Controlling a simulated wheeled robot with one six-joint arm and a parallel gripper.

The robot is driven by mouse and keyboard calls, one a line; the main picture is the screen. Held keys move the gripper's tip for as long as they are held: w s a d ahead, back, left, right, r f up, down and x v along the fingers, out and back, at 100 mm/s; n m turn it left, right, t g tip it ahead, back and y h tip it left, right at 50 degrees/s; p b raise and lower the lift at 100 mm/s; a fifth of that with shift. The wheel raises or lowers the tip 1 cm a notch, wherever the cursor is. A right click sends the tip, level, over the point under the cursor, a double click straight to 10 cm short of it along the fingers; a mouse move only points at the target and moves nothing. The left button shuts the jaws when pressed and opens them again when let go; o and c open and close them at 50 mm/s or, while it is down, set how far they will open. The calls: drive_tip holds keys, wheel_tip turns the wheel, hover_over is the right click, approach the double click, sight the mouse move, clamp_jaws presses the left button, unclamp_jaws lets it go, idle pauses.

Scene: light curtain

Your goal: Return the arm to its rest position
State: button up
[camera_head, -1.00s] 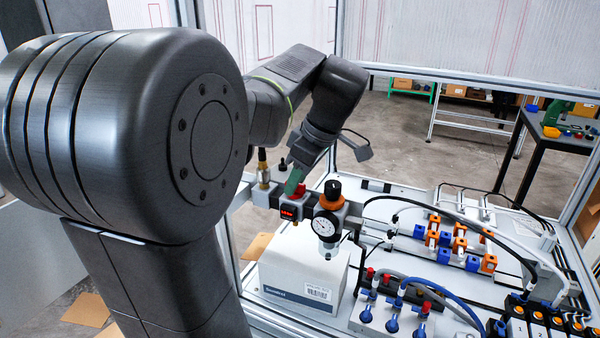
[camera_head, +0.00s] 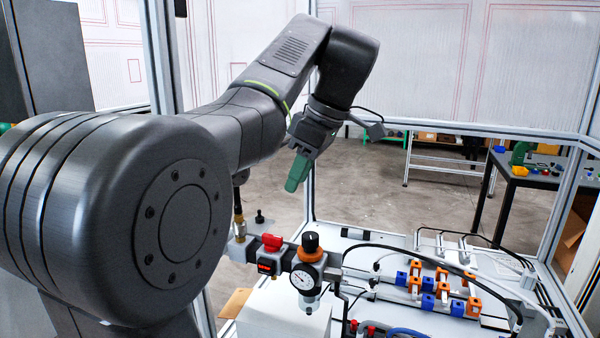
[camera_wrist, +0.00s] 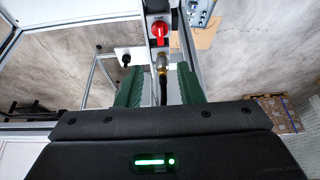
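My gripper (camera_head: 297,172) hangs from my raised arm in the head view, with its green finger pointing down in the air above the pneumatic unit. The wrist view shows its two green fingers (camera_wrist: 157,88) spread apart, with a clear gap between them and nothing gripped. The red knob (camera_wrist: 158,29) and a brass fitting (camera_wrist: 161,62) lie beyond that gap, apart from the fingers. The red knob also shows in the head view (camera_head: 271,242), below the gripper, beside the pressure gauge (camera_head: 303,279).
A white box (camera_head: 283,318) stands below the gauge. Blue and orange valve blocks (camera_head: 440,289) sit on the bench panel to the right. Frame posts (camera_head: 309,195) and white curtain panels surround the cell. The air around my gripper is clear.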

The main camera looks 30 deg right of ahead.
sight(272, 235)
idle(0.5)
drive_tip(key=x, duration=1.4)
drive_tip(key=shift+p, duration=0.4)
drive_tip(key=shift+r, duration=0.1)
